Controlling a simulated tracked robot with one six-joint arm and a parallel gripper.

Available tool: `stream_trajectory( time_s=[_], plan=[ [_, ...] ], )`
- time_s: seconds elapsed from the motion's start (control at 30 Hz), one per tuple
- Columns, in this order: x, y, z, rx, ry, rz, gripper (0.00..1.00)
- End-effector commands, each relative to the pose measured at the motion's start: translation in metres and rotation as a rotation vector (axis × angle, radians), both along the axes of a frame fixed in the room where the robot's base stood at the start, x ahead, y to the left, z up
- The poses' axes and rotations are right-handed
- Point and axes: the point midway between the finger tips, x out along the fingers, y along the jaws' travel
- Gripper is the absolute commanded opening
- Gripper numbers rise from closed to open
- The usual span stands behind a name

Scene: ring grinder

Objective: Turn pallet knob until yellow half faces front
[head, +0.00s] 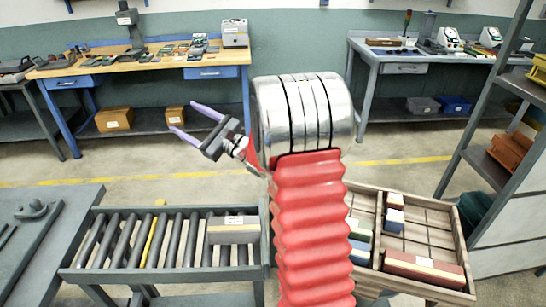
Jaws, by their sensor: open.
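My gripper (183,117) is left of the picture's middle, with two purple fingers spread apart and nothing between them. It points to the upper left, above the floor between the workbench and the roller conveyor in this view. I cannot make out a pallet knob or a yellow half of one. A grey rounded fitting (36,210) lies on the grey table at the far left, but I cannot tell whether it is a knob. My red arm covers part of the middle.
A roller conveyor (72,256) with one yellow roller (149,240) carries a grey box (232,232). A compartmented wooden tray (462,240) holds several blocks at right. A metal shelf (488,98) stands at the right edge. Workbenches (168,70) line the back; open floor lies before them.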

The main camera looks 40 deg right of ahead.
Motion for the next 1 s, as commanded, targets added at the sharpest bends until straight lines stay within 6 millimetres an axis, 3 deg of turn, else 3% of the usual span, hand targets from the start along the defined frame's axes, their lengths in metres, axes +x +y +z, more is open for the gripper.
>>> stream_trajectory(
  time_s=[0.03, 0.2, 0.47, 0.8, 1.0],
  plan=[
    [0.004, -0.02, -0.015, 0.031, 0.012, -0.038, 0.66],
    [0.009, -0.08, -0.059, 0.12, 0.036, -0.159, 0.66],
    [-0.001, -0.168, -0.138, 0.241, 0.08, -0.341, 0.66],
    [-0.049, -0.265, -0.258, 0.372, 0.156, -0.566, 0.66],
    [-0.082, -0.297, -0.314, 0.422, 0.202, -0.652, 0.66]
  ],
)
